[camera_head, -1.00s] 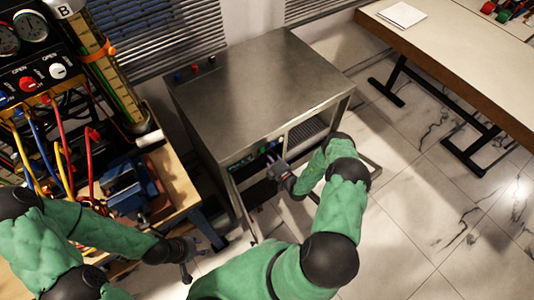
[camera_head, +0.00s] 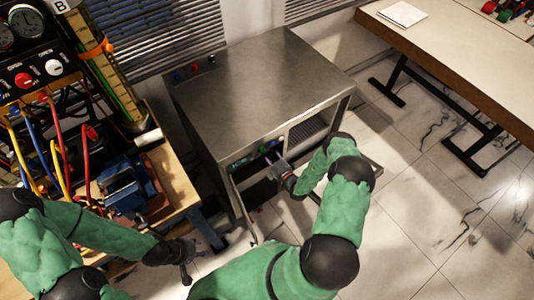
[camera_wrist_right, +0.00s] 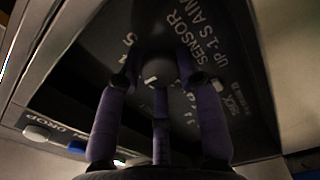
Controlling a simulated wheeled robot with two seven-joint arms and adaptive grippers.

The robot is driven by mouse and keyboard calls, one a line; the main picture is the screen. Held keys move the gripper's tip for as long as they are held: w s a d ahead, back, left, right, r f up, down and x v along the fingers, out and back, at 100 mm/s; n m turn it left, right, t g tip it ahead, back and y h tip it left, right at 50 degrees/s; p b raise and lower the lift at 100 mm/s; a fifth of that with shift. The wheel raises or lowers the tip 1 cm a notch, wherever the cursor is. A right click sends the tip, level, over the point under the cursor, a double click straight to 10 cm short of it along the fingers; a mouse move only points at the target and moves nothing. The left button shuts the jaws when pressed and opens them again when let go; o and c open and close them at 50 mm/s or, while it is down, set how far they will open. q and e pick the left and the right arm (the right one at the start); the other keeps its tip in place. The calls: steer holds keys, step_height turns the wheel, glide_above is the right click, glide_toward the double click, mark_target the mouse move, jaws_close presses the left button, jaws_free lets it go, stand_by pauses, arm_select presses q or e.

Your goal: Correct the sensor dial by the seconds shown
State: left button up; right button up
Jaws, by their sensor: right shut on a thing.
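The sensor dial (camera_wrist_right: 158,70) is a dark round knob with a pale mark, on a dark panel lettered "SENSOR" in the right wrist view. Numbers are printed around it, partly hidden by my fingers. My right gripper (camera_wrist_right: 160,82) is shut on the dial, one finger on each side. In the head view my right gripper (camera_head: 275,162) is at the front panel of the steel cabinet (camera_head: 260,85), and the dial is hidden there. My left gripper (camera_head: 188,265) hangs low by the workbench, away from the cabinet; its finger opening is unclear. I cannot read a seconds value.
A white button (camera_wrist_right: 37,132) and a blue button (camera_wrist_right: 77,147) are on a strip lettered "DROP". A workbench (camera_head: 180,185) with a blue vise, hoses and gauges stands at left. A long table (camera_head: 460,65) stands at right. Tiled floor is clear between cabinet and table.

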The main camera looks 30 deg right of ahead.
steer(key=shift+d+n, duration=0.2)
steer(key=shift+n, duration=0.4)
steer(key=o, duration=1.2)
steer(key=shift+c, duration=0.2)
steer(key=s, duration=1.2)
steer(key=shift+d, duration=0.4)
